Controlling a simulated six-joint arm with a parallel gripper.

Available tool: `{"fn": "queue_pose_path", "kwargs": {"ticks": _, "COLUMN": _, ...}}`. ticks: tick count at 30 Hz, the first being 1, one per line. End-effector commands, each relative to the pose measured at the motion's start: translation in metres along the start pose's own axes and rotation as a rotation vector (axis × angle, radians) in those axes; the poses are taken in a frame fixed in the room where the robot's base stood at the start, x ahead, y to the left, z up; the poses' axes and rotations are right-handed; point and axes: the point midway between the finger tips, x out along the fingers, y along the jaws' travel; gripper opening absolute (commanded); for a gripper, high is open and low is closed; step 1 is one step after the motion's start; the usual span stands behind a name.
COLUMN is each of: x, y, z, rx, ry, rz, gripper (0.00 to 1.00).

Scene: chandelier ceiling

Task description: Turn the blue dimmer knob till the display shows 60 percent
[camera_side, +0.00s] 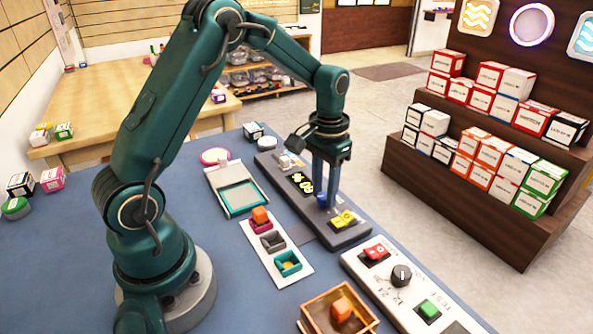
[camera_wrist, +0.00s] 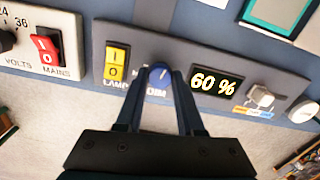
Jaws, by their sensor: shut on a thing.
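The blue dimmer knob (camera_wrist: 159,82) sits on a dark grey control panel (camera_wrist: 240,68), between a yellow switch (camera_wrist: 117,60) and the display (camera_wrist: 216,82). The display reads 60 %. My gripper (camera_wrist: 160,88) is shut on the knob, one finger on each side of it. In the side view my gripper (camera_side: 325,200) points straight down at the panel, and the blue knob (camera_side: 322,201) shows between its fingertips. The knob's white pointer line shows in the wrist view and leans slightly right of straight up.
A white panel (camera_side: 405,290) with a red switch (camera_side: 376,252), a black knob (camera_side: 401,275) and a green button (camera_side: 428,309) is close by.

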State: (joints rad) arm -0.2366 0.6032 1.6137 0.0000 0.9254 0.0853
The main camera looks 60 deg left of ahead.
Motion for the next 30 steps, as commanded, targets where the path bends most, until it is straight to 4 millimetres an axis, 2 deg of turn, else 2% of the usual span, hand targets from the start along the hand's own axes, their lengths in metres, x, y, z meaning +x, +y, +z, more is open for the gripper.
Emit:
{"fn": "queue_pose_path", "kwargs": {"ticks": 15, "x": 0.0002, "y": -0.0003, "z": -0.0011, "rx": 0.021, "ry": 0.004, "rz": -0.001, "gripper": 0.00}}
{"fn": "queue_pose_path", "kwargs": {"ticks": 16, "x": 0.0002, "y": -0.0003, "z": -0.0011, "rx": 0.021, "ry": 0.004, "rz": -0.001, "gripper": 0.41}}
{"fn": "queue_pose_path", "kwargs": {"ticks": 18, "x": 0.0002, "y": -0.0003, "z": -0.0010, "rx": 0.020, "ry": 0.004, "rz": -0.001, "gripper": 0.67}}
{"fn": "queue_pose_path", "kwargs": {"ticks": 27, "x": -0.0004, "y": -0.0001, "z": -0.0006, "rx": 0.020, "ry": 0.002, "rz": 0.000, "gripper": 0.67}}
{"fn": "queue_pose_path", "kwargs": {"ticks": 30, "x": -0.0066, "y": -0.0002, "z": -0.0014, "rx": 0.020, "ry": 0.005, "rz": -0.001, "gripper": 0.67}}
